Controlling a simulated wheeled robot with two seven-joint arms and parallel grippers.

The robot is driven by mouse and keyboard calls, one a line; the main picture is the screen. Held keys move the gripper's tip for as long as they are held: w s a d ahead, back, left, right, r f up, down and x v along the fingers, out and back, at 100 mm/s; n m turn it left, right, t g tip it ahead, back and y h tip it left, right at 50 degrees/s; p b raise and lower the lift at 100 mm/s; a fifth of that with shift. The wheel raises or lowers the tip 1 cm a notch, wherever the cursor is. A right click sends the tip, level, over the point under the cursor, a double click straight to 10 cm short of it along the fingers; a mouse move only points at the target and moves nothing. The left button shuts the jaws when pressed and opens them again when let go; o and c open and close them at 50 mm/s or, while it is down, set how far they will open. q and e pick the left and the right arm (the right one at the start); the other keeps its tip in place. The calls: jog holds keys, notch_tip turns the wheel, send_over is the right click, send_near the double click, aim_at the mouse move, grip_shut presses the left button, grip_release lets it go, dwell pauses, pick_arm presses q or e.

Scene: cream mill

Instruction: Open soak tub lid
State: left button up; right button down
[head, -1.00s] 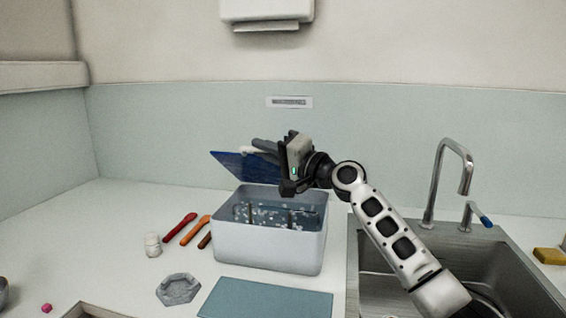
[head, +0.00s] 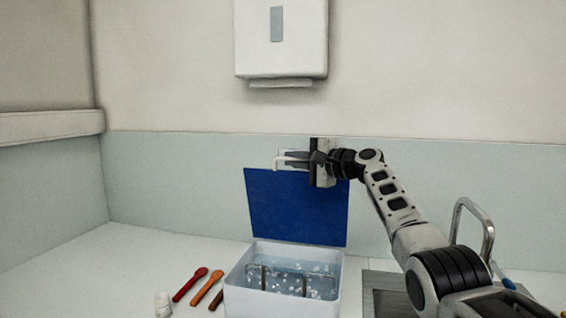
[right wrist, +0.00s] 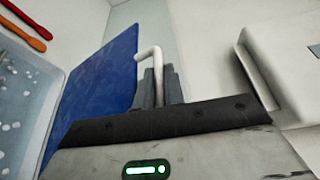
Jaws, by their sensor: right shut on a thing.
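The soak tub (head: 283,306) is a white box on the counter, holding water with pale bits and metal racks. Its blue lid (head: 296,210) stands up, close to upright, at the tub's back edge. My right gripper (head: 297,159) is at the lid's top edge, shut on the white lid handle (head: 290,164). In the right wrist view the bent white handle (right wrist: 151,56) shows at the grey fingers, with the blue lid (right wrist: 103,80) to the left. My left gripper is not in view.
A steel tap (head: 474,222) stands at the right. A white dispenser (head: 281,40) hangs on the wall above the lid.

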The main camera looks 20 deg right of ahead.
jog(key=shift+w+d+r, duration=0.1)
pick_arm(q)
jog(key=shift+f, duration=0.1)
pick_arm(e)
jog(key=c, duration=1.8)
grip_release()
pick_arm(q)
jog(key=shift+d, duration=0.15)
pick_arm(e)
jog(key=shift+o, duration=0.2)
